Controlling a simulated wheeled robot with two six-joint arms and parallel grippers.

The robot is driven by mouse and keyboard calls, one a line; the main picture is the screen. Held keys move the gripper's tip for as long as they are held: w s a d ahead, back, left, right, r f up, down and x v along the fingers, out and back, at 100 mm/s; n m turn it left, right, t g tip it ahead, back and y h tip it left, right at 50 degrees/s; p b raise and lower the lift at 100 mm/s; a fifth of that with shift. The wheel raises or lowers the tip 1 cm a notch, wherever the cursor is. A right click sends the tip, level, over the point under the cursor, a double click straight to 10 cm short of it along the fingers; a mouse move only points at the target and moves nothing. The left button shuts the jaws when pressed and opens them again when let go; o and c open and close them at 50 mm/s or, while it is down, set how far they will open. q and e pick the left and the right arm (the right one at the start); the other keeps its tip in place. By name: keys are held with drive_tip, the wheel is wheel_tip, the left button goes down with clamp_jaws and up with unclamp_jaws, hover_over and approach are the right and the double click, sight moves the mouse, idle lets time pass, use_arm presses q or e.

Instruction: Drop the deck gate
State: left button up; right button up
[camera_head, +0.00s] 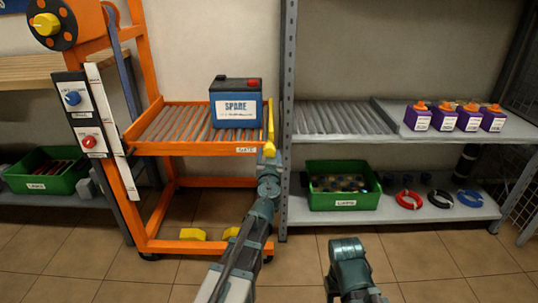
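The orange lift cart has a roller deck (165,122) with a blue-grey battery marked SPARE (236,103) standing on it. The yellow deck gate (270,122) stands upright at the deck's right end, by a small GATE label (246,150). My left gripper (268,158) is at the lower end of the yellow gate and overlaps it in the view. Its fingers are too small and covered to tell if they are open or shut, or if they touch the gate. My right arm shows at the bottom centre; its fingers are not visible.
A grey shelf rack (287,200) stands just right of the cart, with rollers (340,118) level with the deck. Several purple batteries (468,119), a green bin (344,197) and cable coils (440,199) are on it. A control panel (80,112) is on the cart's left post.

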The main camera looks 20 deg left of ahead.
use_arm(q)
clamp_jaws()
drive_tip(key=shift+m, duration=0.4)
drive_tip(key=m, duration=0.8)
drive_tip(key=shift+m, duration=0.3)
drive_tip(key=m, duration=0.4)
drive_tip(key=shift+r+m, duration=0.1)
drive_tip(key=shift+m, duration=2.1)
